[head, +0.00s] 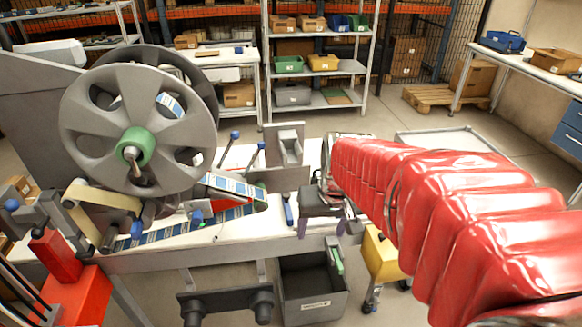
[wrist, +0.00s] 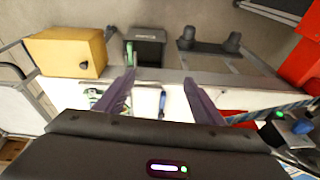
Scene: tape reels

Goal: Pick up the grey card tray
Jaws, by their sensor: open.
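A dark grey open bin (head: 318,310) with a pale label stands below the front edge of the white bench in the head view. It also shows at the top of the wrist view (wrist: 149,35), with a green item at one side. I cannot tell for certain whether this bin is the grey card tray. My gripper (head: 320,230) hangs above the bench's front edge, its mauve fingers pointing down. In the wrist view its fingers (wrist: 159,78) are apart, with nothing between them but the bench edge behind. The gripper and arm hide part of the bench.
A large grey reel (head: 85,125) on its machine stands at the left of the bench. A yellow box (head: 384,258) is right of the bin. A grey upright holder (head: 286,130) stands behind the gripper. A flat pale trolley top (head: 455,141) lies beyond my arm.

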